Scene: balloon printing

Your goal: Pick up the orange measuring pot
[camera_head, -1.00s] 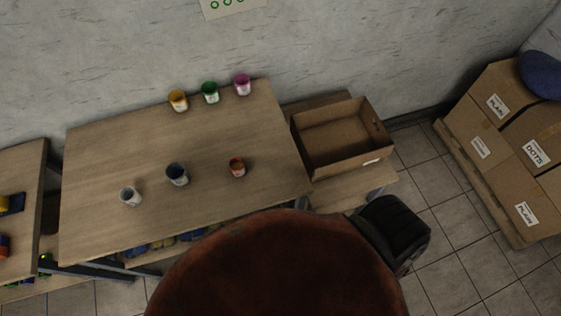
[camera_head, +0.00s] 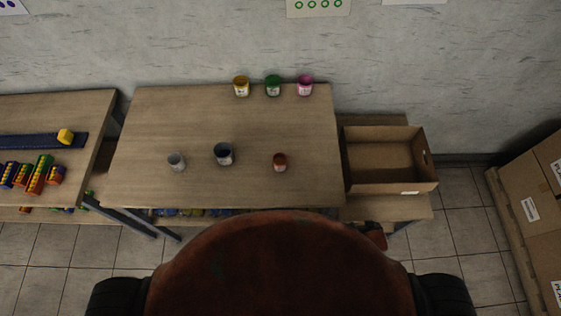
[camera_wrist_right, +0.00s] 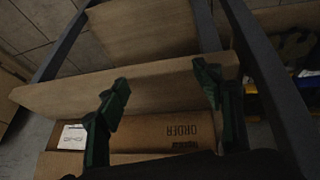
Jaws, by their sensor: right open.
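The small orange-red pot (camera_head: 279,162) stands upright on the wooden table (camera_head: 150,110), at the right of the front row. Left of it stand a dark grey-blue pot (camera_head: 223,154) and a pale grey pot (camera_head: 176,161). My right gripper (camera_wrist_right: 162,95) shows in the right wrist view, its two dark green fingers wide apart with nothing between them. Below it are a wooden board edge and a cardboard box (camera_wrist_right: 150,128) printed "ORDER". No pot shows in that view. My left gripper is not in view.
Yellow (camera_head: 241,86), green (camera_head: 273,85) and pink (camera_head: 305,85) pots line the table's back edge. An open cardboard box (camera_head: 388,181) stands on a lower shelf to the right. Another table with coloured blocks is at the left.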

